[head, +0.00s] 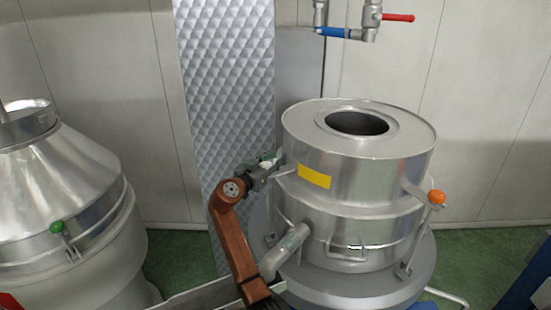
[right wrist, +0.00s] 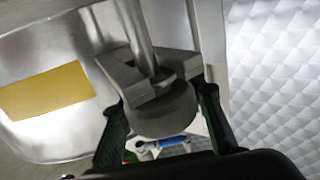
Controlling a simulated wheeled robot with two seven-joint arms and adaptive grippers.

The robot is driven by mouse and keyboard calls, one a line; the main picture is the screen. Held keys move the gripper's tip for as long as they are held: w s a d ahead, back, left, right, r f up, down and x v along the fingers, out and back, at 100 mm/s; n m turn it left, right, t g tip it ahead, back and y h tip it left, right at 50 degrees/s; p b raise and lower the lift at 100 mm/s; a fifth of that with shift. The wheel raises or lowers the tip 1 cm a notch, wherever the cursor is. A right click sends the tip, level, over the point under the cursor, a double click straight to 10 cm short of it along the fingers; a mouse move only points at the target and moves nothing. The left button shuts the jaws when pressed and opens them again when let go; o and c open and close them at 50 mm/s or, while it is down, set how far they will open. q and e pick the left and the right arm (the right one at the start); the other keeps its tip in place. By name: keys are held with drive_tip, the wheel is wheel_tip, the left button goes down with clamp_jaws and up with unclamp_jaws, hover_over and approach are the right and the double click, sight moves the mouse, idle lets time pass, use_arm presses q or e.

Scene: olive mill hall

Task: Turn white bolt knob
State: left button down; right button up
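The white bolt knob (head: 267,156) is at the left side of the upper steel drum, small and partly hidden by my right gripper (head: 272,168). In the right wrist view the knob (right wrist: 165,113) looks grey and rounded, on a metal bolt with a bracket behind it. The two dark green fingers of my right gripper (right wrist: 163,118) stand on either side of the knob, close to its edges. Whether both fingers press on it I cannot tell. My left gripper is not in view.
The steel drum (head: 310,205) has a yellow label (head: 314,176) and an orange knob (head: 436,197) at its right. Another steel vessel with a green knob (head: 57,227) stands at the left. Pipes with blue and red valve levers (head: 398,17) hang above. A quilted metal panel (head: 228,90) is behind.

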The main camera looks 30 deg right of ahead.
drive_tip(key=shift+o, duration=1.2)
drive_tip(key=v, duration=1.2)
drive_tip(key=shift+w+a, duration=0.1)
drive_tip(key=shift+w, duration=0.05)
